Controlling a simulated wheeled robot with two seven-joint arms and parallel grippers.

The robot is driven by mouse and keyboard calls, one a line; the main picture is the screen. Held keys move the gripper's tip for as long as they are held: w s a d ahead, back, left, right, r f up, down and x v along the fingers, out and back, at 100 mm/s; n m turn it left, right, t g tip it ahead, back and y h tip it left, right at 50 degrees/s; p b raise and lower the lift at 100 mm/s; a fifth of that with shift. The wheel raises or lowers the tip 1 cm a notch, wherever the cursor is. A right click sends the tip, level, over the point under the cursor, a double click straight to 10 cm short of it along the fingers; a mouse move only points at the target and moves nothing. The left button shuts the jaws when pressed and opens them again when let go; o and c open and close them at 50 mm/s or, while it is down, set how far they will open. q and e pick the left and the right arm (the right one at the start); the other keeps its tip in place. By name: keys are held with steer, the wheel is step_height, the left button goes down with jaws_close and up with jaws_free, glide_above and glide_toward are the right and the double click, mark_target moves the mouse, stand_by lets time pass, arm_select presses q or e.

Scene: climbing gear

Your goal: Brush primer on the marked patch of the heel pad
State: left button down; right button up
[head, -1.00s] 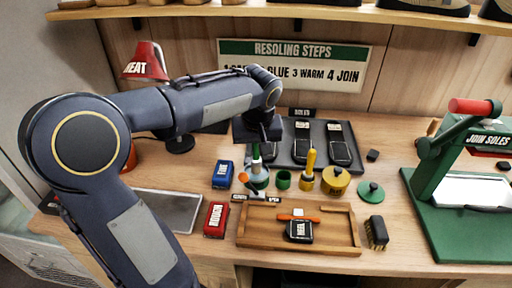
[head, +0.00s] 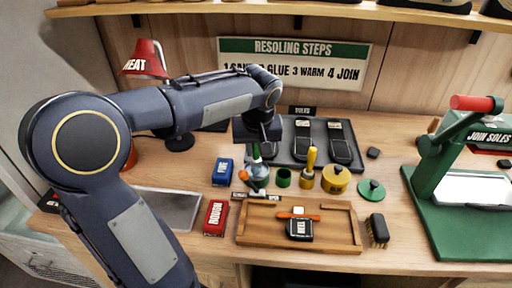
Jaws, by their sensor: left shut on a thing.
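The black heel pad (head: 299,230), with white lettering, lies in a wooden tray (head: 342,246) at the front of the bench. An orange bar (head: 285,215) lies across its far end, with a small white patch beside it. My left gripper (head: 259,140) is shut on a green-handled brush (head: 256,152), held upright over a pale teal jar (head: 258,173) behind the tray. The brush's lower end is at the jar; I cannot tell whether the bristles are inside it. My right gripper is out of view.
A green cup (head: 283,178), a yellow pot with brush (head: 308,181), a lidded yellow pot (head: 335,180) and a green lid (head: 371,190) stand right of the jar. Blue (head: 222,172) and red (head: 215,218) blocks lie left. A green press (head: 440,170) fills the right.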

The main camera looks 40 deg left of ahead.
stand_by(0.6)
arm_select(q)
steer(key=shift+r+p, duration=2.9)
steer(key=shift+r, duration=0.6)
